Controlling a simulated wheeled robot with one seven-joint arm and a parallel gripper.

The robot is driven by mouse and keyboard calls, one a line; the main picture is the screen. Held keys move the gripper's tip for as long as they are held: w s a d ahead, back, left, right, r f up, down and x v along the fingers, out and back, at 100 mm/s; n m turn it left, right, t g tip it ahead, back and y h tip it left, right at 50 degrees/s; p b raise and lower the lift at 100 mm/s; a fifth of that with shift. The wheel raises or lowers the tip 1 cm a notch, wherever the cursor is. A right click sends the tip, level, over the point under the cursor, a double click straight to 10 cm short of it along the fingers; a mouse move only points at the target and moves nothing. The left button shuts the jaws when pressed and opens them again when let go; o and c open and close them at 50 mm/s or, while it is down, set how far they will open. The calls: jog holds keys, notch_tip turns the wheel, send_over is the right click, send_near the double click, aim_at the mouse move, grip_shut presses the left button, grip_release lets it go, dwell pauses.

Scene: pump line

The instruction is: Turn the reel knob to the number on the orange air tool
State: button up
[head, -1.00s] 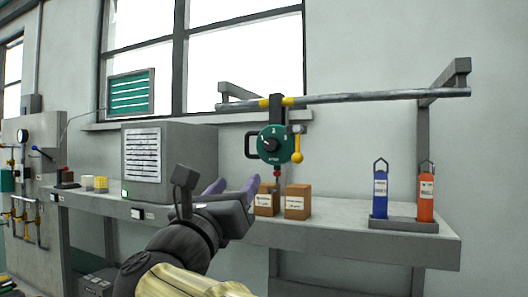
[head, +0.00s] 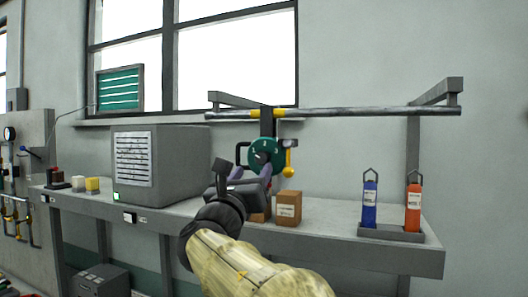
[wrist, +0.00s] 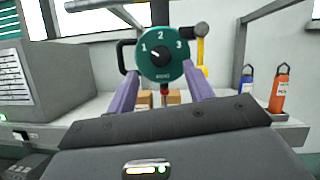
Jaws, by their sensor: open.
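The green reel (head: 266,155) hangs from the overhead pipe. In the wrist view its face (wrist: 178,67) bears 1, 2 and 3, and a black knob (wrist: 160,56) sits at its centre. The knob's pale mark seems to point up-left, towards 1. My gripper (wrist: 160,72) is open and empty, its purple fingers apart and framing the lower reel; I cannot tell the remaining distance. In the head view my gripper (head: 251,172) partly covers the reel's lower part. The orange air tool (head: 413,210) stands in a grey holder at the right; its label is too small to read.
A blue tool (head: 369,205) stands left of the orange one. Cardboard boxes (head: 288,207) stand on the bench below the reel. A grey cabinet (head: 185,165) is left of my arm. A yellow handle (wrist: 201,52) hangs close to the reel's right side.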

aim_at(262, 159)
jog(key=p+x, duration=0.2)
jog(key=x, duration=0.2)
jog(key=shift+s+r, duration=0.15)
jog(key=shift+r, duration=0.05)
jog(key=shift+w+d, duration=0.25)
jog(key=shift+w, duration=0.2)
